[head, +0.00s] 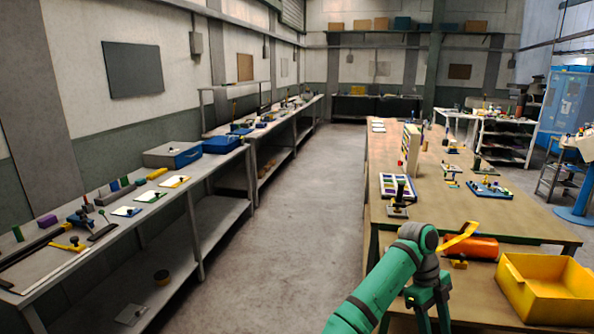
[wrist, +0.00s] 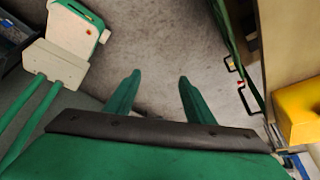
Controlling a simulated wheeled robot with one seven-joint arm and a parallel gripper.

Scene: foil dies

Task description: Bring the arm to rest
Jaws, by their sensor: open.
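My green arm (head: 372,292) reaches up from the bottom of the head view and bends at a dark grey joint. My gripper (head: 432,325) hangs down below that joint, in front of the near end of the right-hand table. In the wrist view my gripper (wrist: 158,76) shows two green fingers, spread apart with nothing between them. Grey floor (wrist: 155,40) lies beyond the fingertips. My gripper appears empty and touches nothing that I can see.
A wooden table (head: 480,218) stands close beside my arm, with a yellow bin (head: 545,290) and an orange cylinder (head: 478,247) at its near end. The yellow bin also seems to show in the wrist view (wrist: 300,110). A long bench (head: 120,235) lines the left wall. The aisle (head: 290,220) is clear.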

